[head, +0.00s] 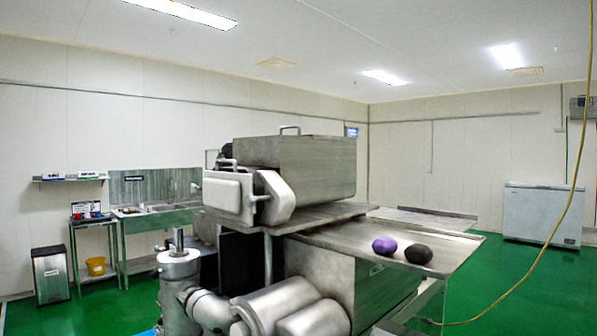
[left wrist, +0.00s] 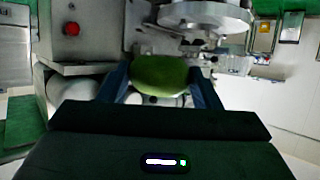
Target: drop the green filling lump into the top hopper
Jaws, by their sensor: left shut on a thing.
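The green filling lump (left wrist: 160,77) is in the left wrist view, between the two dark blue fingers of my left gripper (left wrist: 161,88). The gripper is shut on it. Neither the lump nor a gripper shows in the head view. The steel encrusting machine (head: 335,265) stands in the middle of the head view. A large box-shaped steel housing (head: 310,165), which looks like the top hopper, sits on it; its opening cannot be seen. My right gripper is in neither view.
A purple lump (head: 384,246) and a black lump (head: 418,254) lie on the machine's steel side tray (head: 350,238). In the left wrist view, a round steel part (left wrist: 205,14) and a red button (left wrist: 71,28) are beyond the fingers. A yellow hose (head: 550,235) hangs at right.

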